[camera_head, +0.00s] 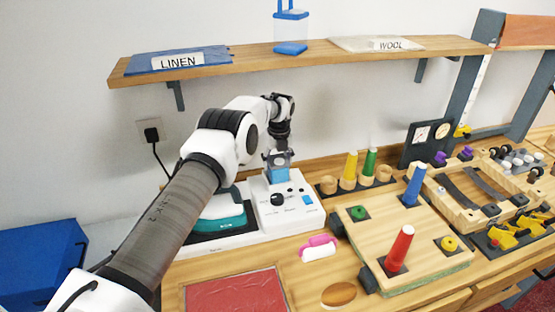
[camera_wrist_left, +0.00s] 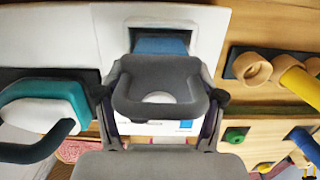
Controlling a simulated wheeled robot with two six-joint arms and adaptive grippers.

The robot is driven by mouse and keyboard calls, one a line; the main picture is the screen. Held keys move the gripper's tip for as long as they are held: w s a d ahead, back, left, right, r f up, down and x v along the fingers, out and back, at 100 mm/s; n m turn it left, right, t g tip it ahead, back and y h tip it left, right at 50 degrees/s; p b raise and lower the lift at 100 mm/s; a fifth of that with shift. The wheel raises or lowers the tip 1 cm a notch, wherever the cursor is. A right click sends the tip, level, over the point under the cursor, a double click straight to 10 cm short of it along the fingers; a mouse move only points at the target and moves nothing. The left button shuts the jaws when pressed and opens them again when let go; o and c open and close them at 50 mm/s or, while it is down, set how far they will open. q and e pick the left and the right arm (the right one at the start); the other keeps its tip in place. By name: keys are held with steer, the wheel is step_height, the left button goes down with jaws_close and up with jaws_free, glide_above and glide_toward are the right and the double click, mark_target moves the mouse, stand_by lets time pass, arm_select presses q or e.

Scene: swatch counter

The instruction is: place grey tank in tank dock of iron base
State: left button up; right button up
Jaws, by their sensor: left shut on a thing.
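The white iron base (camera_head: 264,214) stands on the bench with a knob and a blue button on its front. A teal and white iron (camera_head: 222,218) rests at its left side; it also shows in the wrist view (camera_wrist_left: 38,112). My left gripper (camera_head: 278,160) points down over the back of the base and is shut on the grey tank (camera_wrist_left: 157,78), which lies between its fingers in the wrist view. A blue block-like part (camera_head: 278,174) shows just under the gripper, at the dock. Blue also shows inside the dock opening (camera_wrist_left: 160,44). Whether the tank is seated is hidden.
A pink-handled brush (camera_head: 318,247) and a brown oval pad (camera_head: 338,294) lie in front. A wooden board with coloured cones (camera_head: 430,250) is at the right. A shelf (camera_head: 300,58) hangs above the arm. A cup rack (camera_head: 355,182) stands right of the base.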

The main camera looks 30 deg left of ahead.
arm_select(q)
steer(key=o, duration=1.6)
